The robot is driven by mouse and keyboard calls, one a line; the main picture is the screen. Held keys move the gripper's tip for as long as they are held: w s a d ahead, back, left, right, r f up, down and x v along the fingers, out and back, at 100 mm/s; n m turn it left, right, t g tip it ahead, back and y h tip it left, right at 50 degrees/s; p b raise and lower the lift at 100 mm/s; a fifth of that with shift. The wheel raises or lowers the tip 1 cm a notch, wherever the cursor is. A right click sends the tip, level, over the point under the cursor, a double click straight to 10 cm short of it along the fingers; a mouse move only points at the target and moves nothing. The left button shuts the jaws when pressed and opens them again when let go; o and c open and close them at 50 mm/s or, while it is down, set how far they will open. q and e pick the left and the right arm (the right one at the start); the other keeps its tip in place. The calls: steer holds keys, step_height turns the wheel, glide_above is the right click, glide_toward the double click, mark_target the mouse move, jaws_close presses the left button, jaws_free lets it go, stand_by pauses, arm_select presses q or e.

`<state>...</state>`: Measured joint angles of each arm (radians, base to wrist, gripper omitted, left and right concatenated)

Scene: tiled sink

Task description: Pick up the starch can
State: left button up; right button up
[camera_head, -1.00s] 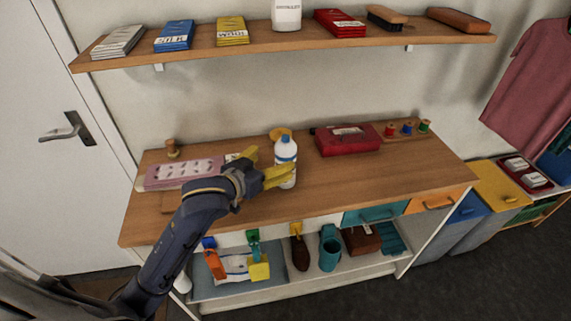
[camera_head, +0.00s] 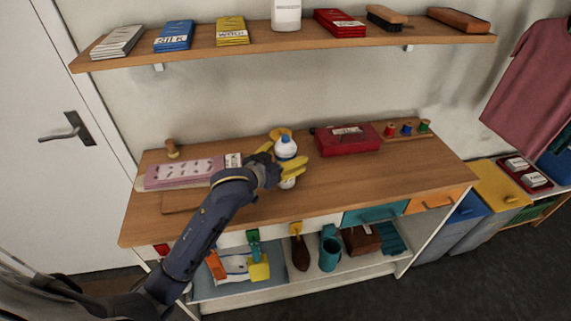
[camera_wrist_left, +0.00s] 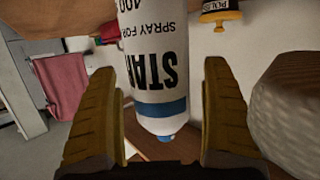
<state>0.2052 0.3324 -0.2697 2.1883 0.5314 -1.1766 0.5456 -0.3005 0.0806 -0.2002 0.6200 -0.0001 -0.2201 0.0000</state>
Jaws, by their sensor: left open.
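The starch can (camera_head: 286,146) is a white spray can with a blue band and blue cap. It stands upright on the wooden counter (camera_head: 350,180). My left gripper (camera_head: 283,168) is in front of it, its yellow fingers hiding the can's middle. In the left wrist view the can (camera_wrist_left: 155,60) with its "STAR" lettering is between the two open yellow fingers of the gripper (camera_wrist_left: 165,115). The cap end points down in that view. I cannot tell whether either finger touches the can. The right gripper is not in view.
A red box (camera_head: 346,140) and thread spools (camera_head: 406,129) lie right of the can. A pink board (camera_head: 180,174) lies to the left. A shelf (camera_head: 290,40) with boxes and brushes hangs above.

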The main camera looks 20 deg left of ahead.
arm_select(q)
steer(key=shift+w, duration=0.1)
steer(key=c, duration=1.7)
